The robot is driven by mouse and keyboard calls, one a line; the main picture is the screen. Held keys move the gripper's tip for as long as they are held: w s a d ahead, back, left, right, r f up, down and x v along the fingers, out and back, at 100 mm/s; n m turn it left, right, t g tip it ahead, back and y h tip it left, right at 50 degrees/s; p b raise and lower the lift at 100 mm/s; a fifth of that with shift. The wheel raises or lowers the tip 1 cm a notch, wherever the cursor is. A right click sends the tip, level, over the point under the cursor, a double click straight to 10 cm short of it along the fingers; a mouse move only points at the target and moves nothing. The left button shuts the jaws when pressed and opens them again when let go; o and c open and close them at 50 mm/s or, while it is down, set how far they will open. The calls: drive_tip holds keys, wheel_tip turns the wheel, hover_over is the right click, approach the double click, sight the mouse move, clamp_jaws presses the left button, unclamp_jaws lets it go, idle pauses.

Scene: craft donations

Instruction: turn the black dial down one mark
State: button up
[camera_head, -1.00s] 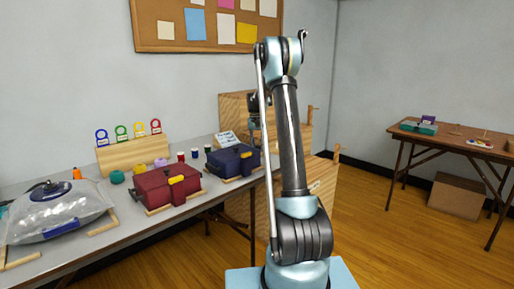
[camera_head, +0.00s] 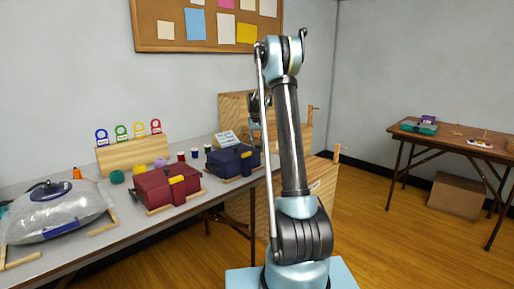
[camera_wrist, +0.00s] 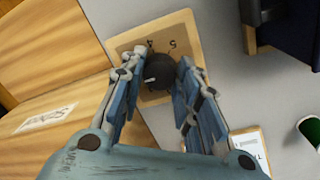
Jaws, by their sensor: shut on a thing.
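The black dial (camera_wrist: 158,72) sits on a square, light wooden plate (camera_wrist: 195,35) in the wrist view. My gripper (camera_wrist: 162,66) has one finger on each side of it and is shut on it. A short white pointer line shows on the dial, toward its lower left. Numerals are printed on the plate above the dial; one reads 5, and the one beside it looks like 4. The lower part of the plate is partly hidden by my fingers. In the head view the dial is hidden behind my arm.
A dark blue toolbox (camera_head: 233,161) and a maroon toolbox (camera_head: 167,187) stand on the grey table. A small sign (camera_head: 227,139) stands behind the blue one. Wooden panels (camera_wrist: 50,75) lie close left of my gripper. A green-and-white spool (camera_wrist: 309,130) is at right.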

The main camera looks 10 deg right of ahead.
drive_tip(key=o, duration=1.1)
drive_tip(key=shift+r, duration=0.15)
drive_tip(key=r, duration=1.1)
drive_tip(key=shift+a+r, duration=0.3)
drive_tip(key=shift+a, duration=0.05)
drive_tip(key=shift+s, duration=0.1)
